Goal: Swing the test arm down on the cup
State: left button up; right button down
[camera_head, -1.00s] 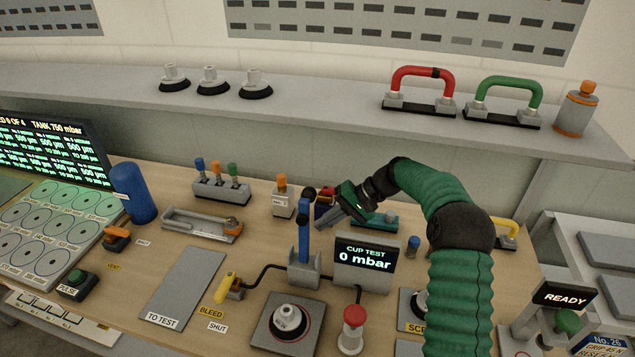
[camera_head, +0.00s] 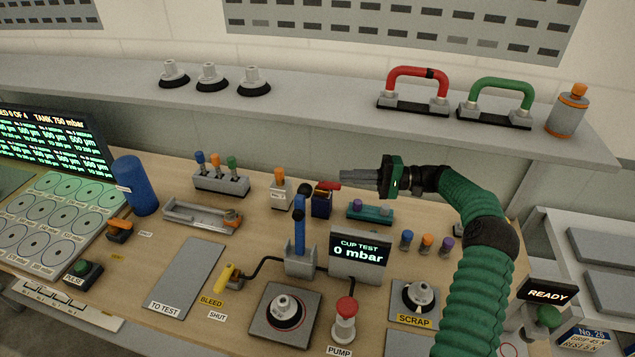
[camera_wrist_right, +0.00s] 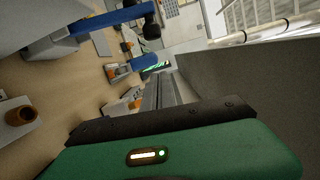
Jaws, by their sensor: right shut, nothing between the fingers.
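The blue test arm (camera_head: 299,232) stands upright in its grey bracket (camera_head: 300,264), its dark tip at the top. In the right wrist view the blue test arm (camera_wrist_right: 112,19) ends in a black knob. The cup (camera_head: 285,311), grey with a black rim, sits on a square plate (camera_head: 259,327) in front of the bracket. The display (camera_head: 360,255) beside it reads CUP TEST 0 mbar. My right gripper (camera_head: 343,177) is shut and empty, above and right of the arm's top, apart from it, fingers pointing left. My left gripper is not in view.
A red-topped pump button (camera_head: 345,318) and a yellow bleed lever (camera_head: 224,279) flank the plate. A scrap pad (camera_head: 397,310) with another cup lies to the right. A shelf (camera_head: 320,113) with handles runs behind. The grey TO TEST mat (camera_head: 188,275) is bare.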

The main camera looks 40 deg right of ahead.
jog(key=w+a+p, duration=0.2)
jog(key=a+p, duration=0.1)
jog(key=a, duration=0.5)
jog(key=shift+a+r, duration=0.15)
jog(key=shift+a, duration=0.15)
jog(key=shift+d, duration=0.15)
